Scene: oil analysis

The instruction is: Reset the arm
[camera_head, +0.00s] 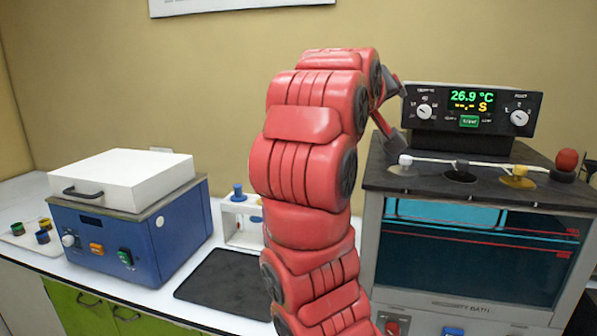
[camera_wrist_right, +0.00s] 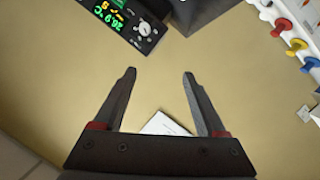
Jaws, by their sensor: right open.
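My right arm (camera_head: 305,160), red and segmented, rises through the middle of the head view. Its gripper (camera_head: 396,108) is partly hidden behind the arm, beside the left end of the bath's display panel (camera_head: 470,108). In the right wrist view the two dark fingers of the gripper (camera_wrist_right: 158,72) stand apart, with nothing between them but wall. The display panel also shows at the top of the wrist view (camera_wrist_right: 125,20), with green and yellow digits. My left gripper is not in view.
The oil bath (camera_head: 470,255) stands right, with a red ball knob (camera_head: 566,160) on top. A blue device (camera_head: 130,240) with a white lid (camera_head: 125,178) stands left. A black mat (camera_head: 225,280) and a white rack (camera_head: 240,222) lie between. Colored pegs (camera_wrist_right: 297,46) show in the wrist view.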

